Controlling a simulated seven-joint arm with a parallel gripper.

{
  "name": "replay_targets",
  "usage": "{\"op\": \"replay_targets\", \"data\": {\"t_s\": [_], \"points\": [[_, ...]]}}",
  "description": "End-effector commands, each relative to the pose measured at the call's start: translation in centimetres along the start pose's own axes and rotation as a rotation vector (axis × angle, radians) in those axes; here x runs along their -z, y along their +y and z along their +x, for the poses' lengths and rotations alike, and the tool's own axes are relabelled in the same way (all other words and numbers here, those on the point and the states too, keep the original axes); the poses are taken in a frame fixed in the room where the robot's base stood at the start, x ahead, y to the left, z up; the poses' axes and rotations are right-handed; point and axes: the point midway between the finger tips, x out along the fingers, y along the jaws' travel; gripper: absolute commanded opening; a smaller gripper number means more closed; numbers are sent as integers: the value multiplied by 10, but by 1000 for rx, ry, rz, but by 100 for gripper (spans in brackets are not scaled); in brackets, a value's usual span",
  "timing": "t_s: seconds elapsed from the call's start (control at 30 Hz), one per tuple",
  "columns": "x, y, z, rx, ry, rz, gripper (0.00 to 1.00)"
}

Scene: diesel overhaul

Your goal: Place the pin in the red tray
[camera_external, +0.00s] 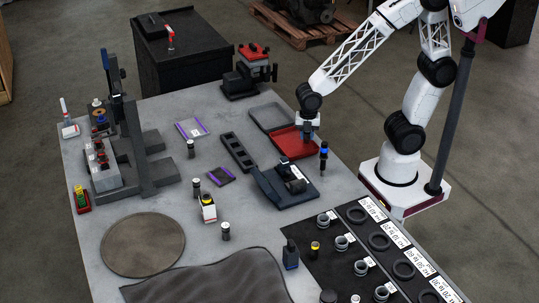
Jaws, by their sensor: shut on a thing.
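The red tray (284,147) lies flat on the grey table near its right edge. My gripper (307,136) points down over the right part of the red tray. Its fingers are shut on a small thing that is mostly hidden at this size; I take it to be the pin. I cannot tell whether the thing touches the tray floor. No other pin shows clearly in the tray.
A grey tray (268,117) lies behind the red one. An upright blue and black tool (323,156) stands close by on the right. A dark fixture (287,187) sits in front. A black vise (246,77) stands behind. Open table lies to the left.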

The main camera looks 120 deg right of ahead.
Motion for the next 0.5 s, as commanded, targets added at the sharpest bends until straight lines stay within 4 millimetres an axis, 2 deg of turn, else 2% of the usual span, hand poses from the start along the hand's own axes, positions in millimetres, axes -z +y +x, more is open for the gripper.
{"op": "replay_targets", "data": {"t_s": [0.23, 0.5], "points": [[9, 32, 3, 0, 0, 0, 0], [14, 49, 4, -1, 0, 0, 0]]}}
